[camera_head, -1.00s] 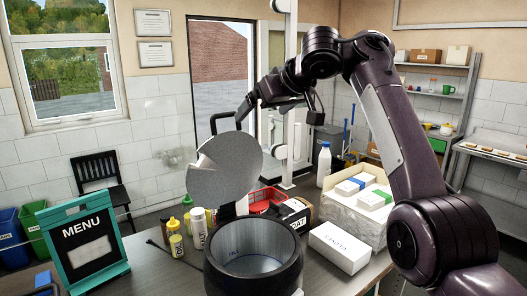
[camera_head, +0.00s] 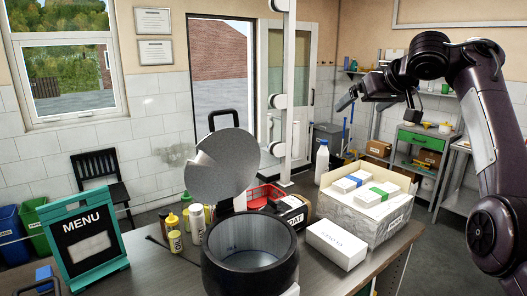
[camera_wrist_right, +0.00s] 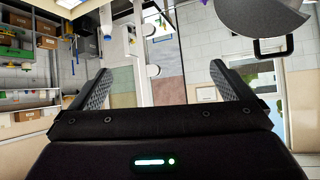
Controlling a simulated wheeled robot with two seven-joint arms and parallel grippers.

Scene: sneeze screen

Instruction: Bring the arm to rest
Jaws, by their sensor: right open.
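My right gripper (camera_head: 378,103) is raised in the air at the upper right of the head view, above and behind the cardboard box of cartons. Its fingers are spread with nothing between them. The right wrist view shows the same open fingers (camera_wrist_right: 160,88), apart and empty. My right arm comes in from the right edge. My left gripper does not show in either view.
A dark pot (camera_head: 250,262) stands at the table's front, with its round grey lid (camera_head: 222,165) raised above it. A cardboard box (camera_head: 352,216) of cartons, a white carton (camera_head: 336,243), a milk bottle (camera_head: 322,163), a white post (camera_head: 289,95) and a menu board (camera_head: 84,238) stand around.

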